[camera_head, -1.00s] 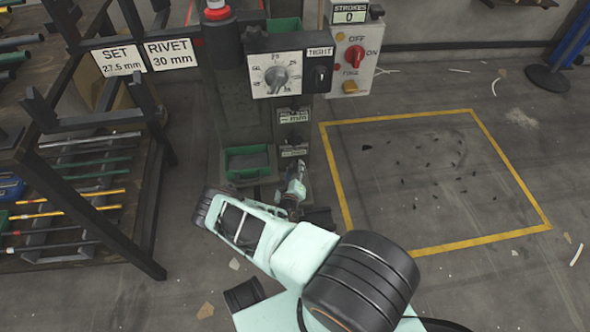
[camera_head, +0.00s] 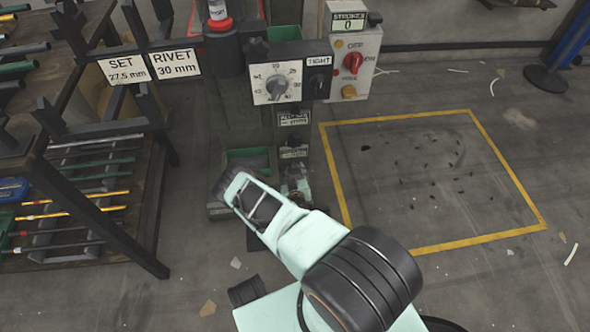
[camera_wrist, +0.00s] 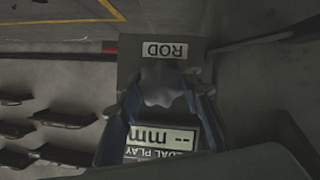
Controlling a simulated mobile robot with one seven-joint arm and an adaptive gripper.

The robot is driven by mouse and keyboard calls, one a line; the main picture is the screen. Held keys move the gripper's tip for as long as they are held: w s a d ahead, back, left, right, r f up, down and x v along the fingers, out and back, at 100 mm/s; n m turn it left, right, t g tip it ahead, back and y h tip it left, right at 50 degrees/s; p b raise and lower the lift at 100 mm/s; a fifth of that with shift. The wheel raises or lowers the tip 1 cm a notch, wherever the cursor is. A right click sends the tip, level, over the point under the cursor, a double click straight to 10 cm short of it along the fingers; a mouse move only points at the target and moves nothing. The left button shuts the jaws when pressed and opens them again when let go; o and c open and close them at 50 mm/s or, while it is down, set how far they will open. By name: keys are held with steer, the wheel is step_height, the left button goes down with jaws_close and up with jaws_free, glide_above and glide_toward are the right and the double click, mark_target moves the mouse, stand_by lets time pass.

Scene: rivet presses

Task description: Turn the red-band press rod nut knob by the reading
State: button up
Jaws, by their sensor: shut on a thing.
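The press (camera_head: 245,118) stands at top centre in the head view, with a red band (camera_head: 219,23) on its column. In the wrist view a grey lobed rod nut knob (camera_wrist: 161,84) sits under an upside-down ROD label (camera_wrist: 164,50). My gripper (camera_wrist: 162,92) has a finger on each side of the knob and is shut on it. Below the knob a display (camera_wrist: 160,138) reads "-- mm", marked "...AL PLAY". In the head view my gripper (camera_head: 297,188) is low at the front of the press, and its fingers and the knob are hard to make out.
A dial (camera_head: 277,84) and a TIGHT switch (camera_head: 319,84) are on the press. A control box (camera_head: 352,62) shows strokes 0. Signs read SET 27.5 mm (camera_head: 124,70) and RIVET 30 mm (camera_head: 175,65). A rod rack (camera_head: 95,180) stands left. The yellow-outlined floor (camera_head: 420,180) is clear apart from small debris.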

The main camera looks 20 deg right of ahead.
steer(key=o, duration=1.2)
steer(key=shift+c, duration=0.2)
